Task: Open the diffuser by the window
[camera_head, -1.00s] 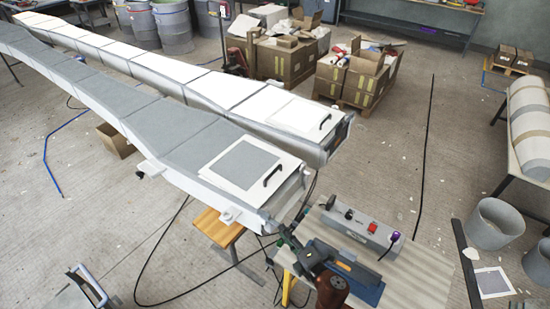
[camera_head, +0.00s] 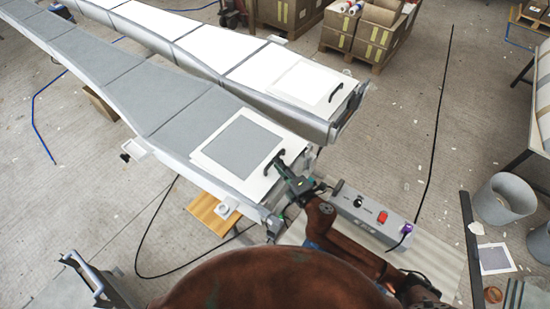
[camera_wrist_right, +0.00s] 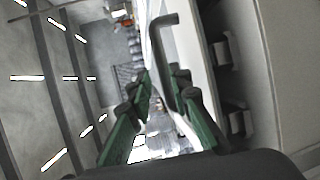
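The near long grey mould (camera_head: 185,115) has a pale hatch panel (camera_head: 205,162) with a grey square and a dark curved handle (camera_head: 269,161) at its right end. The far white mould (camera_head: 215,48) has a similar pale panel (camera_head: 300,82) with a dark handle (camera_head: 336,92). No window shows, so I cannot tell which is by it. My right gripper (camera_head: 280,168) is at the near handle. In the right wrist view, its green fingers (camera_wrist_right: 161,82) stand apart, with the dark handle (camera_wrist_right: 163,22) reaching toward the gap; contact is unclear. My left gripper is out of view.
Cardboard boxes (camera_head: 360,30) stand on a pallet behind. Grey buckets (camera_head: 502,200) stand at the right. A black cable (camera_head: 440,120) crosses the open floor.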

